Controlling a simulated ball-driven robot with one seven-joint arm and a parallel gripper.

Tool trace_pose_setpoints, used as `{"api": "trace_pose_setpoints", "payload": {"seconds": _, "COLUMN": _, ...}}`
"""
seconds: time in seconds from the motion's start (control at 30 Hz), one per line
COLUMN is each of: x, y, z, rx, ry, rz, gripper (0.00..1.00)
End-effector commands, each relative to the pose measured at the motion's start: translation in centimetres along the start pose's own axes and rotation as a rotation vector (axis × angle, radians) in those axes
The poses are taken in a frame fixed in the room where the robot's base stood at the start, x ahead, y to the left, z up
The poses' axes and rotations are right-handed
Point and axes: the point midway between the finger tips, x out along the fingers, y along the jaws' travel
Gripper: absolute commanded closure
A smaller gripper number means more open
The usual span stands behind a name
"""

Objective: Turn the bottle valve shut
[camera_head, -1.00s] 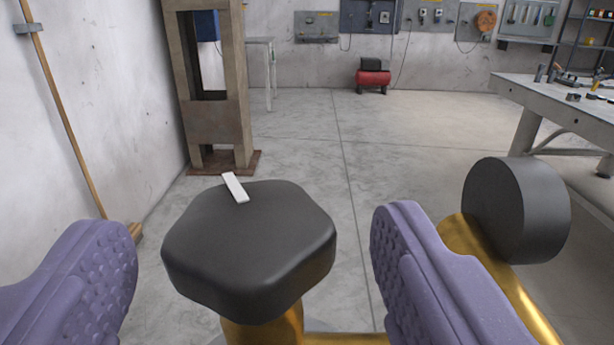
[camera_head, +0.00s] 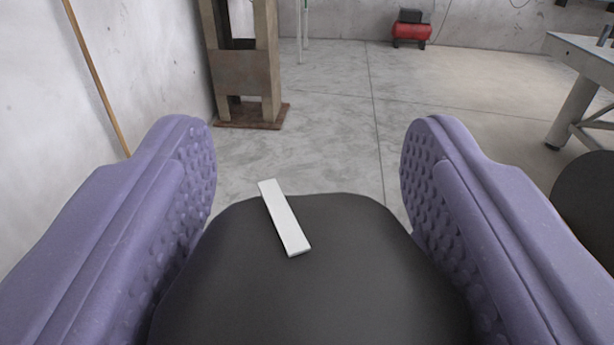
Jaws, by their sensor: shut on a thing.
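The bottle valve's black knob (camera_head: 330,285) fills the lower middle of the view. It has a rounded squarish top with a white marker strip (camera_head: 284,217) that runs from upper left to lower right and reaches past the knob's far edge. My gripper (camera_head: 308,165) has purple, dimpled fingers, one on each side of the knob. It is shut on the knob, with the lower parts of the fingers against its sides and the tips reaching beyond it. The gold valve body is hidden beneath the knob.
A dark round part (camera_head: 585,205) of the valve shows at the right edge, close to my right finger. A brown press frame (camera_head: 245,75) and a wooden pole (camera_head: 97,80) stand at the left wall. A workbench (camera_head: 588,60) is at right. The floor beyond is open.

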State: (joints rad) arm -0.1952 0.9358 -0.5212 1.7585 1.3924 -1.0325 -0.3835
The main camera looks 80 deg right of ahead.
Motion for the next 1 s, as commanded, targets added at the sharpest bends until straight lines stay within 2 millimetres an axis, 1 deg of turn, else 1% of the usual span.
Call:
{"api": "trace_pose_setpoints", "payload": {"seconds": 0.17, "x": 0.0, "y": 0.1, "z": 0.0, "rx": 0.001, "ry": -0.001, "rz": 0.04, "gripper": 0.71}}
{"api": "trace_pose_setpoints", "payload": {"seconds": 0.37, "x": 0.0, "y": 0.2, "z": 0.0, "rx": 0.002, "ry": 0.0, "rz": 0.154, "gripper": 0.71}}
{"api": "trace_pose_setpoints", "payload": {"seconds": 1.0, "x": -0.4, "y": 1.2, "z": 0.4, "rx": 0.003, "ry": -0.002, "rz": 0.739, "gripper": 0.71}}
